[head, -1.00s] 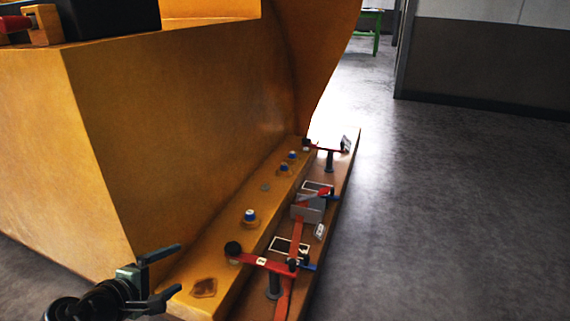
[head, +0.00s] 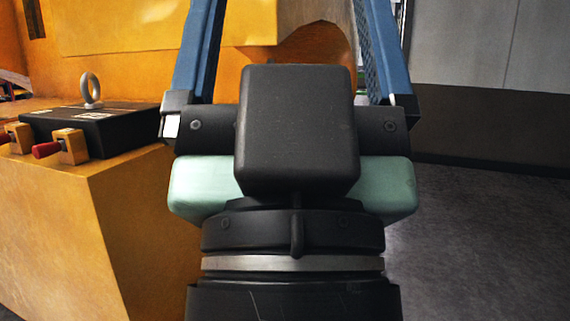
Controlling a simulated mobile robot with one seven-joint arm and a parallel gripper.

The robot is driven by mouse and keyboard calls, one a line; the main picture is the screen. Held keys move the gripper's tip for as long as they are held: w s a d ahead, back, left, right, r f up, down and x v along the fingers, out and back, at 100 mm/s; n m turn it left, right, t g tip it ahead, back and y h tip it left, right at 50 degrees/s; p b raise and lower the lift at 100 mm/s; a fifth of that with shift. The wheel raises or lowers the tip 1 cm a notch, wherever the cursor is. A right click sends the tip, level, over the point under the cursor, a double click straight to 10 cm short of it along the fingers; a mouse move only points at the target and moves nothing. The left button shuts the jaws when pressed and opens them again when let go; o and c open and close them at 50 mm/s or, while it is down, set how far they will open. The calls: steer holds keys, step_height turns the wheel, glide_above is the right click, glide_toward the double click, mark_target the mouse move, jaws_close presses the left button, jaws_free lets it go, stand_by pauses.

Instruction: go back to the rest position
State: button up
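My gripper (head: 288,30) fills the middle of the head view, seen from behind and close to the camera. Its two blue fingers stand wide apart and point up, and the top edge of the picture cuts off their tips. I see nothing held between them. Behind it is the orange casting (head: 55,225), and a curved tan part of it shows between the fingers. The gripper and wrist hide the middle of the scene.
A black block (head: 95,128) with a metal lifting eye (head: 91,90) sits on the casting's top at left, beside red-handled tan fittings (head: 62,147). At right, a grey wall (head: 480,60) with a dark lower part stands behind clear floor (head: 490,240).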

step_height(320, 180, up, 38)
steer(key=p, duration=3.6)
steer(key=shift+w+a+f, duration=0.2)
steer(key=shift+w+f, duration=0.05)
steer(key=shift+w, duration=0.15)
